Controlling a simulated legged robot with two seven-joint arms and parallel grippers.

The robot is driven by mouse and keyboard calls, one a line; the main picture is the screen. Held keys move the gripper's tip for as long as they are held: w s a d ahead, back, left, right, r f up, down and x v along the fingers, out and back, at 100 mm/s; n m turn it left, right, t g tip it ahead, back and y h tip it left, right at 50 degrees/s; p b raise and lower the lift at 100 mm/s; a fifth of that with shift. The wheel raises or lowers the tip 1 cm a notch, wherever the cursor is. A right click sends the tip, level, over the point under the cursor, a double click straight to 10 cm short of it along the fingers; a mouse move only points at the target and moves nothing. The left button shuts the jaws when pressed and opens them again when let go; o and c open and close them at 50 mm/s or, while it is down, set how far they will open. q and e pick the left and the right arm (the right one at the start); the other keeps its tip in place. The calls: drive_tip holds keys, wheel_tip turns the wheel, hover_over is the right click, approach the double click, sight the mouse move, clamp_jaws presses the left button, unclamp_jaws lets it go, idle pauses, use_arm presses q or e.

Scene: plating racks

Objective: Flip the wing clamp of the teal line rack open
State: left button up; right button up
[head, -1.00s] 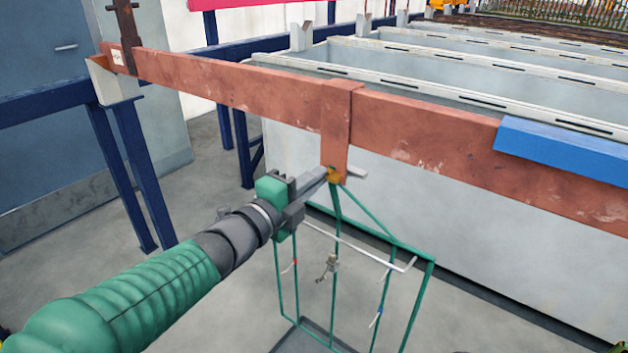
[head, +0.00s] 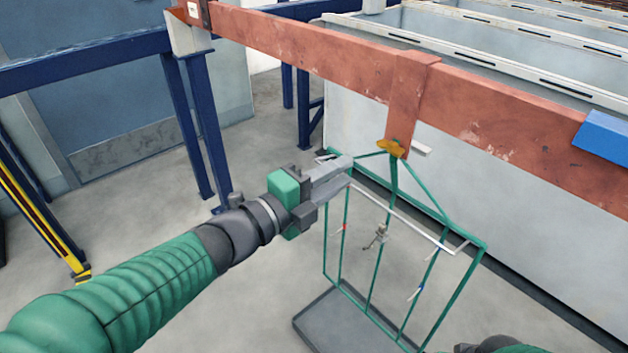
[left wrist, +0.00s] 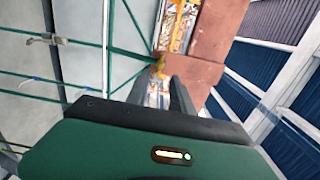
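The teal line rack (head: 324,240) hangs from a copper-coloured bar (head: 300,48) by a hook strap (head: 409,95). Its brass wing clamp (head: 391,149) sits at the strap's foot, its wings lying roughly crosswise. The clamp also shows in the left wrist view (left wrist: 158,66), just beyond the fingertips. My left gripper (head: 350,172) is left of the clamp and apart from it, with a gap between its fingers and nothing held. In the left wrist view its fingers (left wrist: 160,88) point toward the strap. My right gripper is not in view; only a bit of green arm shows at the bottom.
Grey tanks (head: 440,190) stand behind the bar. A grey tray (head: 335,325) lies on the floor under the rack. Small parts (head: 377,236) hang on the rack. Blue posts (head: 200,130) stand at left. The floor left of the rack is open.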

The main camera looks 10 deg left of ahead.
use_arm(q)
drive_tip(key=p+v, duration=0.1)
drive_tip(key=v, duration=0.5)
drive_tip(key=shift+s, duration=0.15)
drive_tip(key=shift+a+f, duration=0.1)
drive_tip(key=w+a+f+n+g+y, duration=0.1)
drive_tip(key=a+f+n+g+y, duration=0.1)
drive_tip(key=a+f+n+y, duration=0.5)
drive_tip(key=w+a+f+n+g+y, duration=0.1)
drive_tip(key=w+a+f+n+y, duration=0.15)
drive_tip(key=f+n, duration=0.65)
drive_tip(key=s+f+n+g+y, duration=0.1)
drive_tip(key=s+f+n+g, duration=0.75)
drive_tip(key=s+f, duration=0.6)
wheel_tip(320, 180, up, 26)
drive_tip(key=p, duration=2.7)
drive_tip(key=shift+d+n, duration=0.25)
drive_tip(key=shift+n, duration=0.2)
